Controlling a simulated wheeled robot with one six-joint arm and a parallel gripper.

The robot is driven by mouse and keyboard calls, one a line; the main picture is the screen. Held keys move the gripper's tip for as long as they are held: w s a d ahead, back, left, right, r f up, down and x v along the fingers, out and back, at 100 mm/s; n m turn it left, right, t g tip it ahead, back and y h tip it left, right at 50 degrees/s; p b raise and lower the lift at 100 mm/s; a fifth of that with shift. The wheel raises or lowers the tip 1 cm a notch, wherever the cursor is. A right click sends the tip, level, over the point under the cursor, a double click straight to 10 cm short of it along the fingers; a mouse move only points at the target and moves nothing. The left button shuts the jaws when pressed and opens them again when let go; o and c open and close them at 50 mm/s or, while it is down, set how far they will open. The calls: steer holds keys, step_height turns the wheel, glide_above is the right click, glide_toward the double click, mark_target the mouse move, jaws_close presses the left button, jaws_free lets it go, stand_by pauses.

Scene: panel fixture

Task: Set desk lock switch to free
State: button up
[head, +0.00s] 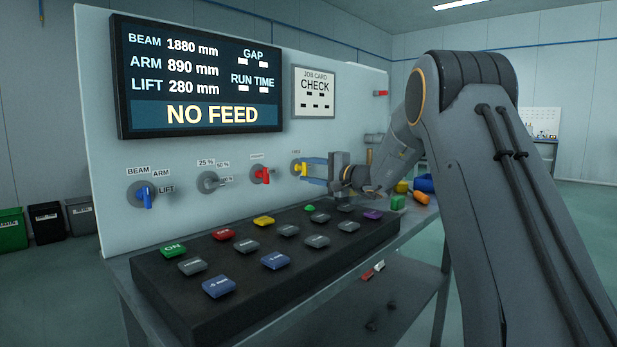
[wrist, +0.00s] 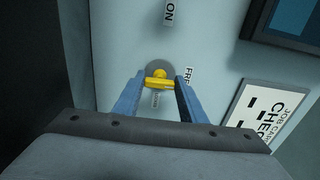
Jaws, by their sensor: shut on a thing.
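A yellow switch knob (head: 298,168) sits on a round grey plate at the right end of the switch row on the upright panel. In the wrist view the yellow knob (wrist: 158,83) lies between my two blue fingers, its bar running across from one finger to the other. A label reading "FRE", partly covered, is beside the right finger; another small label between the fingers is too small to read. My gripper (head: 306,171), also in the wrist view (wrist: 159,77), is shut on the yellow knob. In the head view the fingers hide part of the knob.
A blue-handled switch (head: 146,196), a grey switch (head: 209,182) and a red switch (head: 264,175) are to the left. A dark button desk (head: 330,264) juts out below. The display (head: 198,77) reads NO FEED. A job card (head: 315,92) hangs above my gripper.

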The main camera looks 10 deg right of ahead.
stand_by(0.4)
steer(key=o, duration=1.1)
steer(key=shift+c, duration=0.2)
steer(key=shift+p+v, duration=0.3)
steer(key=shift+v, duration=3.65)
